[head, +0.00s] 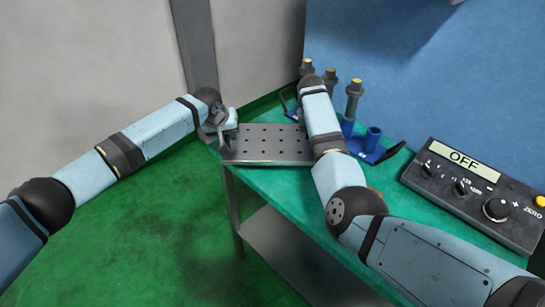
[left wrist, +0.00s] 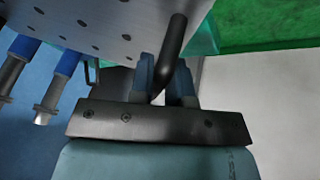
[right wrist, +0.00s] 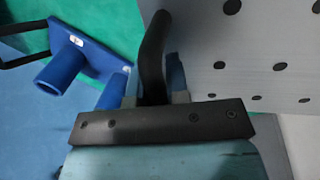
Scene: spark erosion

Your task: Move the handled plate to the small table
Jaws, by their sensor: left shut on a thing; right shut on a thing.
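The handled plate (head: 268,148) is a grey metal sheet with rows of holes, level over the left end of a green-topped table (head: 285,182). I cannot tell whether it touches the top. My left gripper (head: 225,128) is at the plate's left end; the left wrist view shows its blue fingers (left wrist: 163,80) shut around a dark bent handle (left wrist: 172,50). My right gripper (right wrist: 155,85) is shut on the other dark handle (right wrist: 152,50) in the right wrist view. In the head view my right arm hides that gripper and the plate's right end.
A blue holder (head: 372,150) with upright dark tools (head: 353,98) stands close behind and right of the plate. A control box (head: 470,190) reading OFF sits at the right. A blue wall is behind. A lower grey shelf (head: 290,255) is under the tabletop. Green floor (head: 150,240) is open at left.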

